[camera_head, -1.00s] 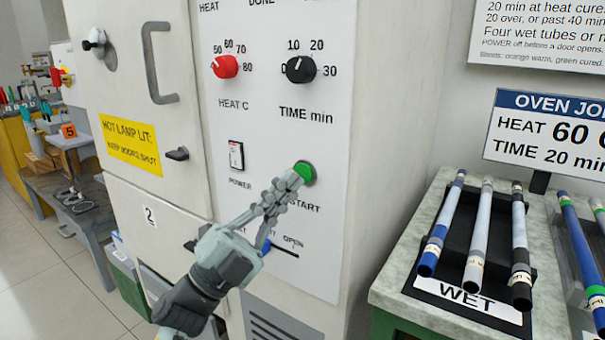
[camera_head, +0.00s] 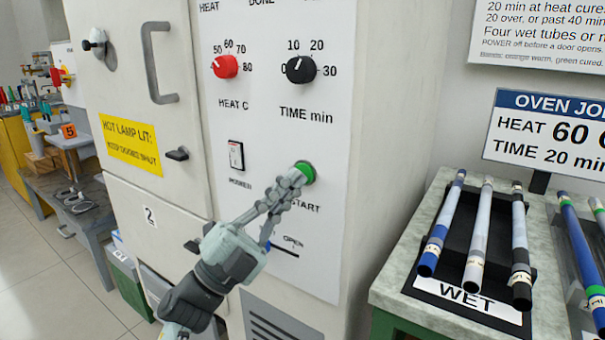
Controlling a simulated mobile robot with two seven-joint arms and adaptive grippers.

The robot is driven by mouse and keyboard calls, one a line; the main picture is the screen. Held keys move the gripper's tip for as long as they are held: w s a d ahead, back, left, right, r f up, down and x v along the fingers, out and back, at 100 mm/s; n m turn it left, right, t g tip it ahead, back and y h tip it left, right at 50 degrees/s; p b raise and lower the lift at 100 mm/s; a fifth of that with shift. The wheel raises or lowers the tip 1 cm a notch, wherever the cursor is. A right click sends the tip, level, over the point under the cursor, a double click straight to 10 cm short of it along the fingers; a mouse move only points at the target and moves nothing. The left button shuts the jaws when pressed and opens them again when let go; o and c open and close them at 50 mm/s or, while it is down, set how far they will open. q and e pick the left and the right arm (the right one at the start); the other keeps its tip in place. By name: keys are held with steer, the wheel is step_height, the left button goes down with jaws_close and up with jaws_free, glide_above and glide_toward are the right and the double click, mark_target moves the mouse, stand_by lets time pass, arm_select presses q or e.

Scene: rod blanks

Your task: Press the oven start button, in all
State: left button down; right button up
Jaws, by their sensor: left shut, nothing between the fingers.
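The green start button (camera_head: 306,170) sits on the oven's white control panel (camera_head: 330,140), above the word START. My left gripper (camera_head: 299,178) is shut and empty. Its fingertips are at the button and cover its lower left part; they look to be touching it, but I cannot tell whether it is pressed in. The red heat knob (camera_head: 225,66) points toward the left, near 50. The black time knob (camera_head: 300,70) is right of it. The power switch (camera_head: 236,155) is left of the button. My right gripper is not in view.
The oven door (camera_head: 130,60) with its handle (camera_head: 158,62) is shut, at the left. A vent slider (camera_head: 285,250) is just below my gripper. At the right, a stone-topped bench (camera_head: 400,275) carries several tubes on a black rack marked WET.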

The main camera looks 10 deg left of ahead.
arm_select(q)
steer(key=shift+w+d, duration=0.1)
steer(key=shift+w, duration=0.25)
stand_by(0.3)
steer(key=shift+s, duration=0.1)
steer(key=shift+s+a, duration=0.25)
steer(key=shift+s, duration=0.45)
steer(key=s, duration=0.1)
steer(key=s+a, duration=0.1)
steer(key=s, duration=0.2)
steer(key=shift+s+a, duration=0.35)
stand_by(0.7)
